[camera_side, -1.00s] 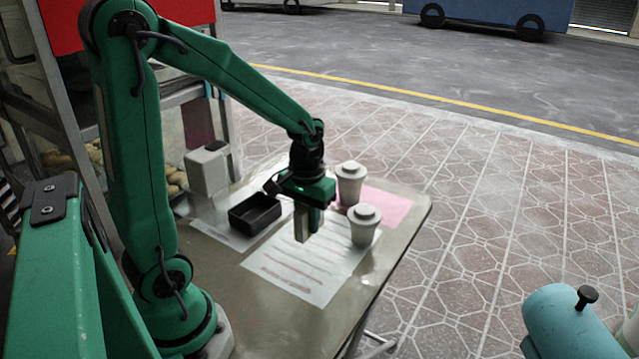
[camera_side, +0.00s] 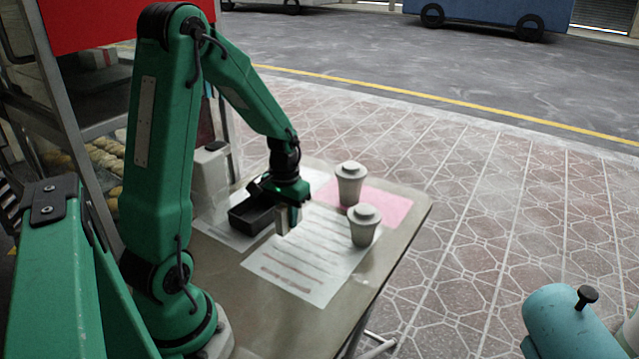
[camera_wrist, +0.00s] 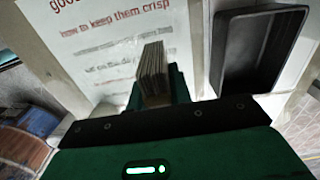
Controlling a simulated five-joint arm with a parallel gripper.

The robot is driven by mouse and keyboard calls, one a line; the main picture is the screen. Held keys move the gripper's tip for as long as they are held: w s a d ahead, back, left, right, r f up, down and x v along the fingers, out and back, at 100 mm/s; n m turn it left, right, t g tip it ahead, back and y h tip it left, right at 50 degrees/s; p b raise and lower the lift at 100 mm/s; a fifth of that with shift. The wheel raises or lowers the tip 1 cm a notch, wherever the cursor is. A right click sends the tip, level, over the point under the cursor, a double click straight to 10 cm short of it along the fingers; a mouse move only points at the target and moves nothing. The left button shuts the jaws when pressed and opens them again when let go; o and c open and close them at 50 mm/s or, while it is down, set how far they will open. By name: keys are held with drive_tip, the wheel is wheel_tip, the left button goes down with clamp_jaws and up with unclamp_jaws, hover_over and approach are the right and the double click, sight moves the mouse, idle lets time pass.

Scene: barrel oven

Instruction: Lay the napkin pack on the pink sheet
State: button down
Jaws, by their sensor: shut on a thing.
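My gripper (camera_side: 289,215) is shut on the napkin pack (camera_side: 282,221), a small pale grey-brown block held upright above the printed white sheet. In the wrist view the pack (camera_wrist: 152,72) shows its layered edges between the fingers of my gripper (camera_wrist: 158,88). The pink sheet (camera_side: 388,207) lies at the far right of the table, to the right of my gripper. A grey lidded cup (camera_side: 349,186) stands at the sheet's left side. The pink sheet is not in the wrist view.
A second lidded cup (camera_side: 365,228) stands nearer, at the printed white sheet's (camera_side: 300,265) right edge. A black open tray (camera_side: 246,222) is close to my gripper's left; it also shows in the wrist view (camera_wrist: 222,60). A pale box (camera_side: 208,180) stands farther left.

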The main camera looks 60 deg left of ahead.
drive_tip(key=shift+f, duration=0.15)
drive_tip(key=shift+f, duration=1.85)
drive_tip(key=shift+f, duration=0.15)
drive_tip(key=c, duration=1.3)
unclamp_jaws()
drive_tip(key=shift+r, duration=0.2)
drive_tip(key=shift+r, duration=6)
drive_tip(key=shift+d, duration=0.1)
